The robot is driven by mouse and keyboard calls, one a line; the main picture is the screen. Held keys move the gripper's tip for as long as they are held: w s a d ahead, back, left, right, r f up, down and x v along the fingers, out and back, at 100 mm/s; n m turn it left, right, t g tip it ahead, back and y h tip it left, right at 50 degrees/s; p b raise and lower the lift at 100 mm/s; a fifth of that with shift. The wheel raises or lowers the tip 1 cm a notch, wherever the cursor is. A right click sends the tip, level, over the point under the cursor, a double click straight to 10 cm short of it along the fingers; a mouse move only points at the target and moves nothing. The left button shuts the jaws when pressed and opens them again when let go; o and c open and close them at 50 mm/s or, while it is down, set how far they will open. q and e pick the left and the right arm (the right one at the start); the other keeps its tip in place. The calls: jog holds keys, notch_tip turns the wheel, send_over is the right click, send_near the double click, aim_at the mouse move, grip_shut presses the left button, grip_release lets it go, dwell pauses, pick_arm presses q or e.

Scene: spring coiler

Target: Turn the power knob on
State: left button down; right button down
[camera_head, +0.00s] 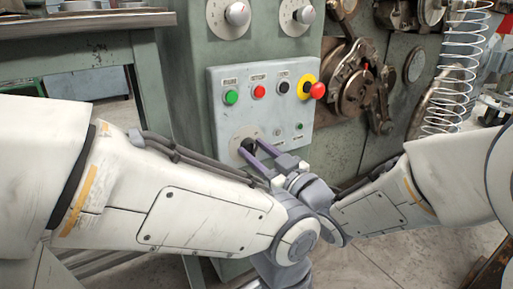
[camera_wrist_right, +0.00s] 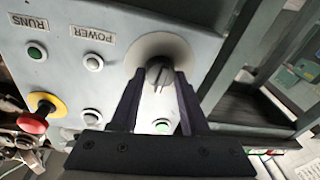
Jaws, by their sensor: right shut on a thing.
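The power knob (camera_wrist_right: 158,72) is a dark knob on a round pale plate (camera_wrist_right: 178,44) on the grey control panel. In the head view the plate (camera_head: 236,150) shows at the panel's lower left, with the knob partly hidden by the fingers. My right gripper (camera_head: 249,149) reaches it from the lower right with its purple fingers. In the right wrist view the fingers of this gripper (camera_wrist_right: 160,80) lie on either side of the knob, shut on it.
The panel (camera_head: 220,85) carries a green button (camera_head: 231,97), a red button (camera_head: 259,91), a black knob (camera_head: 283,87) and a red emergency stop (camera_head: 318,90). Two silver knobs sit above. A coil spring (camera_head: 455,70) hangs at the right. A bench (camera_head: 90,22) stands at the left.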

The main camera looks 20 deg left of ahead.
jog(key=m+p, duration=0.1)
jog(key=m, duration=0.4)
jog(key=shift+t, duration=0.3)
jog(key=shift+f+m+t+h+p, duration=0.1)
jog(key=shift+m+t+h+p, duration=0.35)
jog(key=shift+m, duration=1.75)
jog(key=shift+c, duration=1.9)
grip_release()
